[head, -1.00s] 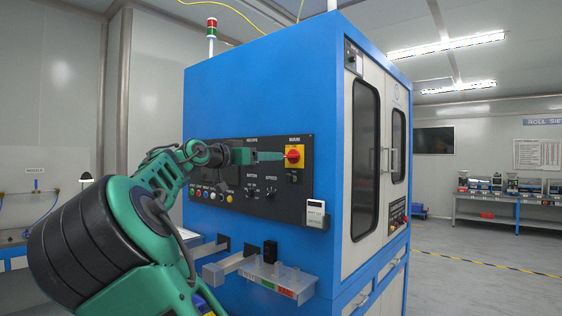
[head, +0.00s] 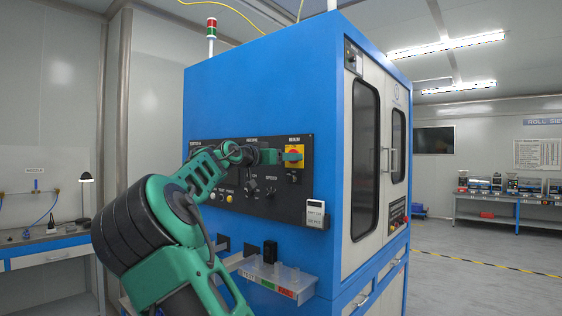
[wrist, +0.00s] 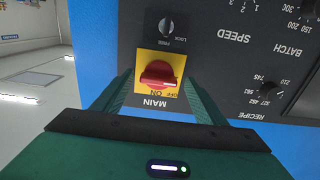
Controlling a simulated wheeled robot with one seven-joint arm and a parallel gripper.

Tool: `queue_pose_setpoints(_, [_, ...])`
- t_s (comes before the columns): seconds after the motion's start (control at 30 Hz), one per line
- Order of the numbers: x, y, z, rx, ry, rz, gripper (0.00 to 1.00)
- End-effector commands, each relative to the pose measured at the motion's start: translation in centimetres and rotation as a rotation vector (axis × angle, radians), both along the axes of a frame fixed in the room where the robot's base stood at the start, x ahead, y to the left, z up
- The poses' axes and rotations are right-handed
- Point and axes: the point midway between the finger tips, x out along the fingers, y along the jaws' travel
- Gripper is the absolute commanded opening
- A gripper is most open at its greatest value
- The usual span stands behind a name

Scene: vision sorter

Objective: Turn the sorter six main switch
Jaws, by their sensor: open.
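The main switch is a red knob on a yellow plate (head: 299,146), at the upper right of the black control panel in the head view. In the wrist view, which sees the panel upside down, the red knob (wrist: 158,75) lies between my two fingers, with MAIN, ON and OFF lettering beside it. Its handle lies roughly crosswise in that view; its exact setting is hard to read. My gripper (wrist: 160,80) is open, one finger on each side of the switch. I cannot tell whether either finger touches the knob.
A LOCK/FREE key switch (wrist: 166,28) sits close to the main switch. SPEED, BATCH and RECIPE dials (wrist: 268,92) share the panel (wrist: 225,60).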

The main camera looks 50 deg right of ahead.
Motion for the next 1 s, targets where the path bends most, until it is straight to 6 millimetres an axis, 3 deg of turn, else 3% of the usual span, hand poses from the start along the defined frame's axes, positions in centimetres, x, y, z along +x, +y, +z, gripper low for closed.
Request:
queue_pose_setpoints(0.13, [0.0, 0.02, -0.01, 0.0, 0.0, 0.0, 0.66])
queue_pose_setpoints(0.3, [0.01, 0.02, 0.0, 0.0, 0.0, 0.0, 0.27])
queue_pose_setpoints(0.33, [0.02, 0.03, 0.0, 0.0, 0.0, 0.001, 0.24])
queue_pose_setpoints(0.67, [0.12, 0.07, 0.0, 0.003, -0.032, 0.003, 0.24])
queue_pose_setpoints(1.0, [0.21, 0.05, -0.03, 0.021, -0.243, 0.006, 0.24])
